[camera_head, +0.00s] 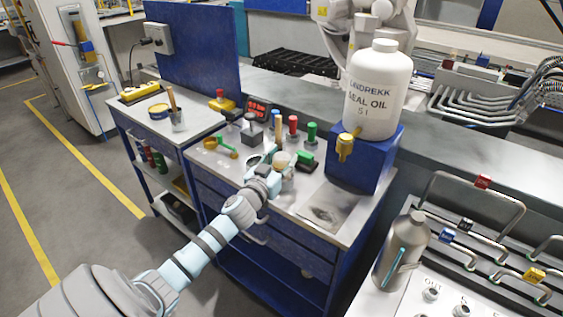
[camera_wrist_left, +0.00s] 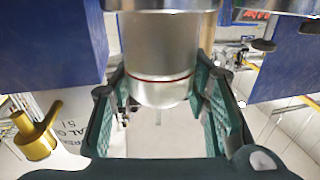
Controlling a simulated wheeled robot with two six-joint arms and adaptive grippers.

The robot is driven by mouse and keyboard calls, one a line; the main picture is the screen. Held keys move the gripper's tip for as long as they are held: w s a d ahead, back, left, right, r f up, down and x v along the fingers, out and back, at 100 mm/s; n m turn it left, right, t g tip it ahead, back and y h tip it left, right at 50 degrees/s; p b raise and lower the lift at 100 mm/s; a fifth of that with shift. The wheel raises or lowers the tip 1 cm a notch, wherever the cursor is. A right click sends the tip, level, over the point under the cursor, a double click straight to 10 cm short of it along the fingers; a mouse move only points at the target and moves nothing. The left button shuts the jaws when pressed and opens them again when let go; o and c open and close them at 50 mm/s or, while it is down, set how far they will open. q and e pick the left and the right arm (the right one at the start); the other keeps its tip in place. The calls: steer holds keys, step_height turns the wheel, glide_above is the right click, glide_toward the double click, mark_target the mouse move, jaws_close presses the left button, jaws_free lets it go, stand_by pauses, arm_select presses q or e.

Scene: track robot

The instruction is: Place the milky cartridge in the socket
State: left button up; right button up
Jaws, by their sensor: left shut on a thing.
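My left gripper (camera_head: 272,162) is over the workbench top (camera_head: 335,212), its arm reaching in from the lower left. In the left wrist view its teal-padded fingers (camera_wrist_left: 168,106) are shut on a pale, greyish-white cylinder with a thin red ring, the milky cartridge (camera_wrist_left: 163,50). In the head view a pale round end of the cartridge (camera_head: 282,158) shows at the fingers. Red (camera_head: 293,122) and green (camera_head: 312,130) cylinders stand upright just behind the gripper. I cannot make out the socket for certain. My right gripper is not in view.
A white seal oil jug (camera_head: 378,95) with a brass tap (camera_head: 346,146) stands on a blue block (camera_head: 365,165) at the right. A grey bottle (camera_head: 402,250) stands at the lower right.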

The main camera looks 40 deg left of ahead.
arm_select(q)
steer(key=shift+f, duration=0.1)
steer(key=o, duration=1.4)
steer(key=b+v, duration=0.2)
steer(key=v, duration=1)
steer(key=shift+r, duration=0.3)
